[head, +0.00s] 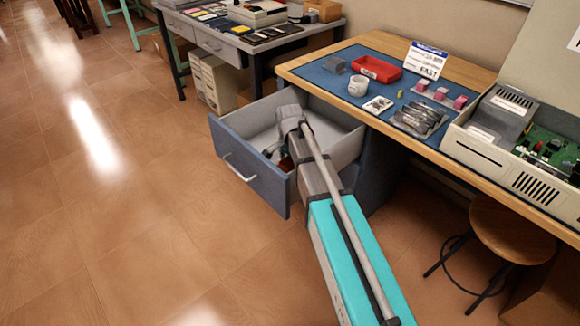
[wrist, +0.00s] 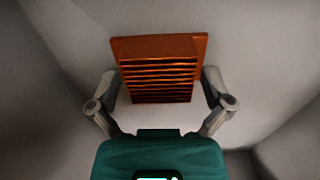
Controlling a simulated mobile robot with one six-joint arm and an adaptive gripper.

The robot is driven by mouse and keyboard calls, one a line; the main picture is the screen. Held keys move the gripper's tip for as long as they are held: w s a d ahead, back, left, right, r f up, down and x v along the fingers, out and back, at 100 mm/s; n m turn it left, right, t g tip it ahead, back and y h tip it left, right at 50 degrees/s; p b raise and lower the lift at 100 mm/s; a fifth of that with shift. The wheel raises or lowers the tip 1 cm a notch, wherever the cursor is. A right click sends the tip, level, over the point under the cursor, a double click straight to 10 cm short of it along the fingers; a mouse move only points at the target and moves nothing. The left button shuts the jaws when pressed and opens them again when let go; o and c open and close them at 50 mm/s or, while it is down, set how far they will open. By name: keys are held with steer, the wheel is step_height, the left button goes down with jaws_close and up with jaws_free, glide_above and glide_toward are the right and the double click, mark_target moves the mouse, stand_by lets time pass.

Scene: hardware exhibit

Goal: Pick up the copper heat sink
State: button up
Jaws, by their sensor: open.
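The copper heat sink (wrist: 160,68) lies on the bottom of the drawer, with a flat orange-brown base and a row of dark-slotted fins. In the wrist view my gripper (wrist: 163,84) is open, with one finger on each side of the heat sink. A gap to each finger seems to show; contact cannot be told for sure. In the head view a bit of copper color (head: 287,163) shows beside my arm inside the open drawer (head: 248,167). My arm hides most of the heat sink and the gripper there.
The drawer's pale walls stand around my gripper. A stool (head: 512,230) stands at right. The floor at left is clear.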

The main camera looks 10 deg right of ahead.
steer(key=c, duration=0.7)
steer(key=shift+o, duration=0.2)
steer(key=shift+r, duration=0.1)
step_height(320, 180, up, 10)
steer(key=p, duration=1)
stand_by(0.5)
step_height(320, 180, up, 35)
steer(key=p, duration=3.5)
glide_above(290, 162)
steer(key=shift+f, duration=0.2)
steer(key=shift+a, duration=0.15)
